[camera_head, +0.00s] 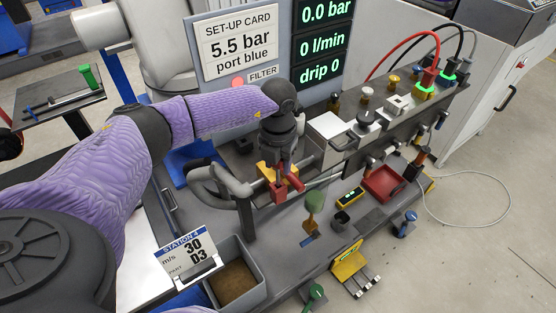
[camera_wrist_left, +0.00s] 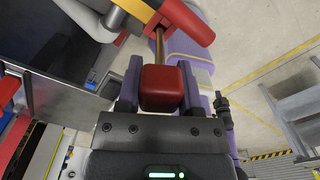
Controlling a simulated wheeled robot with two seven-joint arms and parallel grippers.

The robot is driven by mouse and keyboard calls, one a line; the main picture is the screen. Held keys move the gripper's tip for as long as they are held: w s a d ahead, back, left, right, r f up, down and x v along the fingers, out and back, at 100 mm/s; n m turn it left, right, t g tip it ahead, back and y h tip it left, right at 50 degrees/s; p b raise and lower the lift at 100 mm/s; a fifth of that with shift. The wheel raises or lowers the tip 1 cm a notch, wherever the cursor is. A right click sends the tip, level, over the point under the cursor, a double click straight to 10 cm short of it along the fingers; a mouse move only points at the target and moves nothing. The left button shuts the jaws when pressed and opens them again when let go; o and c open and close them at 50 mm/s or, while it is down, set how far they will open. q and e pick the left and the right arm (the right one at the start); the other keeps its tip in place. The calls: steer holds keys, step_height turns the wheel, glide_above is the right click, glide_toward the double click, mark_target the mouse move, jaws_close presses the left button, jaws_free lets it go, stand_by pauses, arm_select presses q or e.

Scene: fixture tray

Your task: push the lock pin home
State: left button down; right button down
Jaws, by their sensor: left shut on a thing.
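The lock pin (camera_wrist_left: 160,88) has a block-shaped red head and a thin brownish shaft. In the left wrist view my left gripper (camera_wrist_left: 160,92) is shut on the red head, one dark finger on each side. The shaft runs up to a red and yellow clamp part (camera_wrist_left: 170,18), and a length of it shows bare between head and clamp. Whether its tip sits inside the clamp is hidden. In the head view my left gripper (camera_head: 284,165) is over the red and yellow clamp (camera_head: 268,172) at the pipe's end, and the pin is hard to pick out. My right gripper is not in view.
A grey bent pipe (camera_head: 222,178) stands left of the clamp. A grey bin (camera_head: 257,294) is in front. A green-topped plug (camera_head: 314,200), a red tray (camera_head: 385,186) and a yellow bracket (camera_head: 345,264) stand to the right. A display panel (camera_head: 236,46) rises behind.

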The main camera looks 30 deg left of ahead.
mark_target(278, 185)
arm_select(q)
steer(key=shift+f+b, duration=1.05)
steer(key=shift+f, duration=0.6)
stand_by(0.9)
stand_by(0.4)
steer(key=shift+c, duration=0.9)
jaws_free()
